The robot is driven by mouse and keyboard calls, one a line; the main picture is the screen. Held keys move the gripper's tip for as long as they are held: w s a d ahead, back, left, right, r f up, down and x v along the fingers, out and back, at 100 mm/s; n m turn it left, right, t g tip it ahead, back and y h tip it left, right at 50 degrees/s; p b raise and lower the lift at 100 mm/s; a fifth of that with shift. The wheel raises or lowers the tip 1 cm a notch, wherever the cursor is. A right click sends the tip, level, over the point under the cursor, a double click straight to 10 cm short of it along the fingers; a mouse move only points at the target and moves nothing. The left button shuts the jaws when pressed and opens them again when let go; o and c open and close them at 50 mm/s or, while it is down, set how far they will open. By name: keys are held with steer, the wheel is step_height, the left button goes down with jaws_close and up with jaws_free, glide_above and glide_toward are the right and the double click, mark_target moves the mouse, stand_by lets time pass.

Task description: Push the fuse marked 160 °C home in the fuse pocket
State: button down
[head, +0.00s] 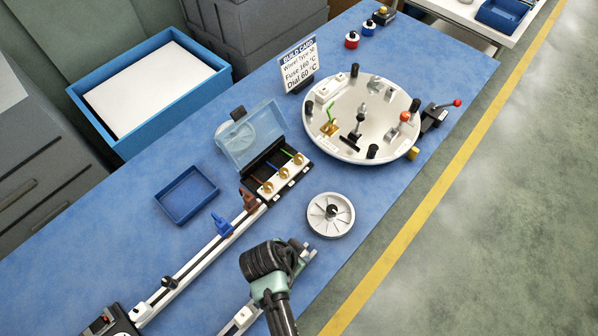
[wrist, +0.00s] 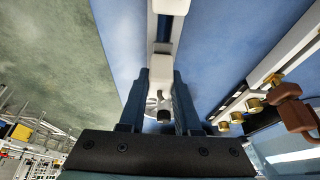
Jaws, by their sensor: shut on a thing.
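My gripper (wrist: 158,80) has a white block (wrist: 160,72) between its fingers and is shut on it, at one end of a short rail at the table's front edge. In the head view my gripper (head: 292,256) is mostly hidden by my wrist. No 160 °C marking is legible on any fuse. A green piece with a brass-coloured base (head: 330,128) stands on the round plate (head: 345,148); I cannot tell if it is the fuse or its pocket. An open case (head: 268,182) holds thin coloured strips behind several brass-coloured knobs (head: 284,172).
A build card (head: 299,66) reads Fuse 160 °C, Dial 60 °C. A white wheel (head: 330,214) lies between my gripper and the plate. A long rail (head: 195,258) carries blue and brown clips. A blue tray (head: 186,195) is empty. A red-tipped lever (head: 440,110) stands beside the plate.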

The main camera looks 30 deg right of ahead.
steer(key=shift+r+p, duration=1.45)
steer(key=shift+r, duration=0.4)
